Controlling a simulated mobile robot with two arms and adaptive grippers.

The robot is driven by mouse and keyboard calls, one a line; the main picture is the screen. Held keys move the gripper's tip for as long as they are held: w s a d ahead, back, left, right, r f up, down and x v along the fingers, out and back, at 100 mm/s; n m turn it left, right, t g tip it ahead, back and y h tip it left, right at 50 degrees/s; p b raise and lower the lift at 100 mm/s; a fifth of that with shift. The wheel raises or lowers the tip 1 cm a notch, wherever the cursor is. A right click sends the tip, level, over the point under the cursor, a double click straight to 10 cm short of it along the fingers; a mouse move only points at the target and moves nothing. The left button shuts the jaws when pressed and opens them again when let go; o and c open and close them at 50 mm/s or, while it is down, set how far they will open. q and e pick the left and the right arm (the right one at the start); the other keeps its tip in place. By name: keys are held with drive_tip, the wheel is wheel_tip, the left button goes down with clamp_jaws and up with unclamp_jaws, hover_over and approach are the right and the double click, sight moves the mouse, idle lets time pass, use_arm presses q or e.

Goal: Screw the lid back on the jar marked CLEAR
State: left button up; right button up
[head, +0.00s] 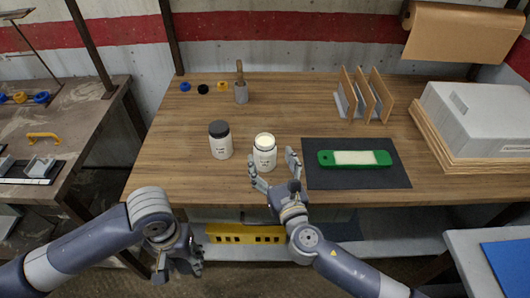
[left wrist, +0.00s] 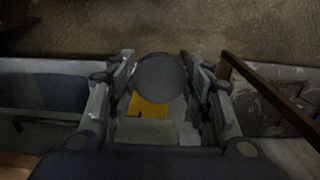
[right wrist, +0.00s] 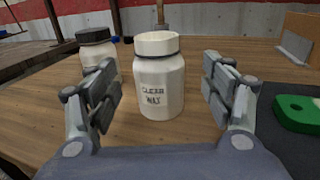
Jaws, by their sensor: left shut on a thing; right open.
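The white jar marked CLEAR WAX (right wrist: 162,90) stands upright on the bench without a lid. In the head view its open mouth shows pale contents (head: 264,140). My right gripper (head: 274,167) is open, with its fingers to either side of this jar in the right wrist view; I see no contact. My left gripper (head: 181,262) is low in front of the bench, away from the jar. In the left wrist view it is shut on a dark round lid (left wrist: 160,76). The lid cannot be made out in the head view.
A second white jar with a dark lid (head: 220,143) stands left of the open one. A dark mat (head: 355,178) with a green tool (head: 326,158) lies to the right. The bench's left front is clear.

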sight(268, 157)
use_arm(q)
drive_tip(key=shift+r+p, duration=0.3)
use_arm(e)
drive_tip(key=shift+x, duration=2.65)
drive_tip(key=shift+s+f, duration=0.1)
drive_tip(key=c, duration=1.2)
drive_tip(key=shift+c, duration=1)
